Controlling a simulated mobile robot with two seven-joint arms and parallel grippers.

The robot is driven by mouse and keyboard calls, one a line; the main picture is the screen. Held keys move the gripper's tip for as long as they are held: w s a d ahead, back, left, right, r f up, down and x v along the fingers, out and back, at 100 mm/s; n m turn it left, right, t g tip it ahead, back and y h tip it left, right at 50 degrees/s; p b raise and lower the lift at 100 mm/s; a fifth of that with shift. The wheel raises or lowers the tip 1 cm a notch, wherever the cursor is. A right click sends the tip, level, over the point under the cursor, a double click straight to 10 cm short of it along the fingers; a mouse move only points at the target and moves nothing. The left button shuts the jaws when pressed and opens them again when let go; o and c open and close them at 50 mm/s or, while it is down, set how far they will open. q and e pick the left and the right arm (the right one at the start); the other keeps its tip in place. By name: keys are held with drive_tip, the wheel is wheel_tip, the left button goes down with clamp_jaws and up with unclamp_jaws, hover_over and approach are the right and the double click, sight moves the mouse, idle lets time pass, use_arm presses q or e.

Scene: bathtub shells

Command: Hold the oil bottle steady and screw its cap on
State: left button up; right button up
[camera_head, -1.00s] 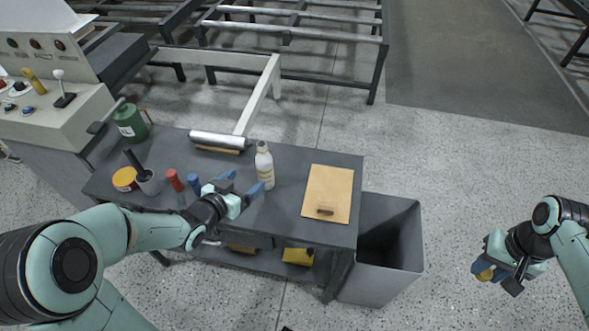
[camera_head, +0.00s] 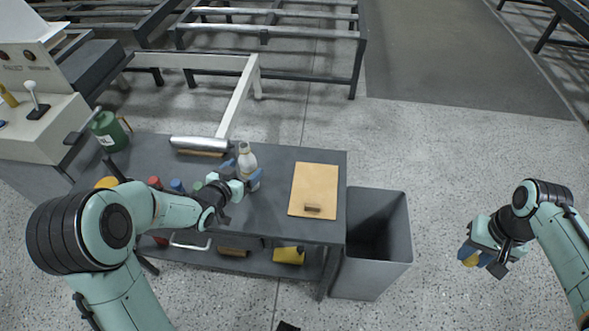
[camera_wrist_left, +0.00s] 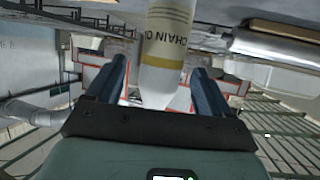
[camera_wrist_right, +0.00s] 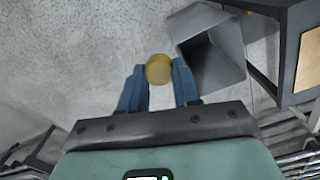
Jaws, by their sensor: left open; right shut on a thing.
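The oil bottle (camera_head: 247,163) stands upright on the grey workbench, white with a printed label. In the left wrist view the bottle (camera_wrist_left: 165,50) shows "CHAIN O" lettering and stands between the fingers. My left gripper (camera_head: 245,179) is open, one finger on either side of the bottle, with gaps visible. My right gripper (camera_head: 470,257) is off to the right, away from the bench and above the floor. It is shut on the yellow cap (camera_wrist_right: 158,69), which sits between its fingertips in the right wrist view.
Open floor lies between the bin and my right gripper.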

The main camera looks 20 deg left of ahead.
sight(243, 169)
use_arm(q)
drive_tip(key=x, duration=0.4)
drive_tip(key=shift+s, duration=0.1)
use_arm(e)
drive_tip(key=shift+w, duration=0.1)
use_arm(q)
drive_tip(key=c, duration=1.1)
drive_tip(key=shift+c, duration=0.2)
drive_tip(key=shift+a+r, duration=0.1)
drive_tip(key=shift+r, duration=0.05)
use_arm(e)
drive_tip(key=shift+r, duration=0.1)
